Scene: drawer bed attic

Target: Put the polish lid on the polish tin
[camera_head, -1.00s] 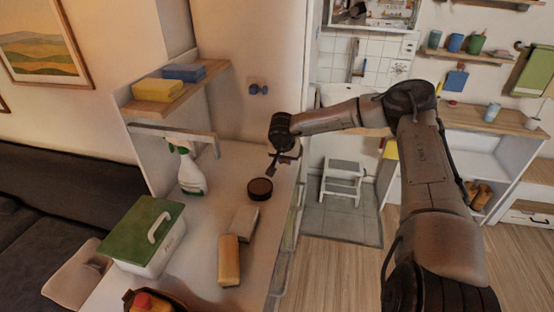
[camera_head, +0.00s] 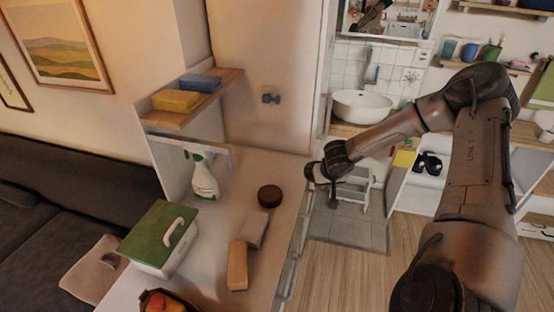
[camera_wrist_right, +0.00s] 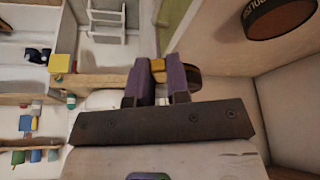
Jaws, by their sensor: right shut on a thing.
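The polish tin (camera_head: 270,195) stands on the white worktop in the head view, a dark round tin with a brown top. It also shows at the top right of the right wrist view (camera_wrist_right: 280,18), with lettering on its dark side. My right gripper (camera_head: 312,173) is right of the tin and above it in the picture, apart from it, near the worktop's right edge. In the wrist view its dark fingers (camera_wrist_right: 167,82) are shut on the polish lid (camera_wrist_right: 191,77), a brown rounded piece largely hidden by the fingers. My left gripper is out of view.
A grey block (camera_head: 252,229) and a tan block (camera_head: 238,265) lie in front of the tin. A spray bottle (camera_head: 203,178) and a green-lidded box (camera_head: 160,238) stand to the left. A shelf with sponges (camera_head: 185,100) overhangs the back.

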